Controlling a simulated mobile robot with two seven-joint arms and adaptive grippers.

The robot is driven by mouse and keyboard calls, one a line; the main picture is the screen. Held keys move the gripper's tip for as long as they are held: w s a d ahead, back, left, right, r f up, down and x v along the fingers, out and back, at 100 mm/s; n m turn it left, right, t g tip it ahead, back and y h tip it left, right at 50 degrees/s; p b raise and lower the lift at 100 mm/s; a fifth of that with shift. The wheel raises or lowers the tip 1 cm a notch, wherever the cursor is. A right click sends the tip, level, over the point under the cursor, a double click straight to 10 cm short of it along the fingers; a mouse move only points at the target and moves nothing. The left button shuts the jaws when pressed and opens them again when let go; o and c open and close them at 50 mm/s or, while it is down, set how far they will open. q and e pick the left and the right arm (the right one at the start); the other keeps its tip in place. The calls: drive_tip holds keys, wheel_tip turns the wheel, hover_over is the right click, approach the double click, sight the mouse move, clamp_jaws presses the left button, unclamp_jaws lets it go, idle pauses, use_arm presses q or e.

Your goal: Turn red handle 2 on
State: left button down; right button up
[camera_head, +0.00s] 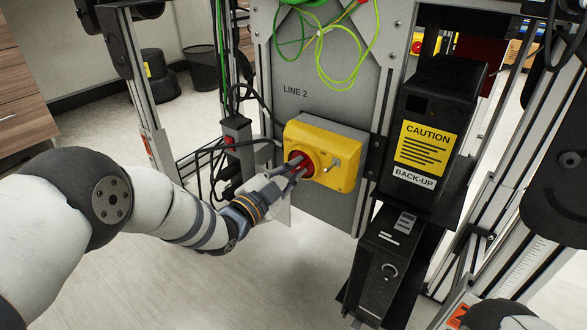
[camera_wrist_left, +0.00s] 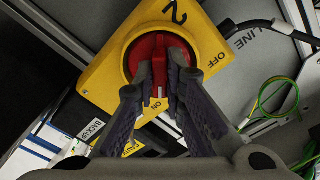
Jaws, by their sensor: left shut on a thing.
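The red handle (camera_head: 306,161) sits on the front of a yellow switch box (camera_head: 345,180), which is fixed to a grey panel marked LINE 2. My left gripper (camera_head: 297,169) is at the box with its fingers around the handle. In the left wrist view, the fingers (camera_wrist_left: 162,90) are shut on the red handle (camera_wrist_left: 139,52), one on each side of its grip. A white mark shows on the grip between them. The yellow box (camera_wrist_left: 100,80) carries a "2" and the word OFF there. The fingers hide part of the handle. My right gripper is not in view.
A black back-up unit (camera_head: 430,140) with a yellow caution label stands right of the box, above another black unit (camera_head: 385,262). Black cables (camera_head: 205,160) and a red-topped switch (camera_head: 234,127) are at the left. Green cables (camera_head: 345,70) hang above. The floor in front is clear.

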use_arm(q)
drive_tip(key=shift+f, duration=0.15)
idle(0.4)
drive_tip(key=c, duration=1.9)
unclamp_jaws()
drive_tip(key=shift+a, duration=0.1)
drive_tip(key=shift+c, duration=0.2)
drive_tip(key=v, duration=1.2)
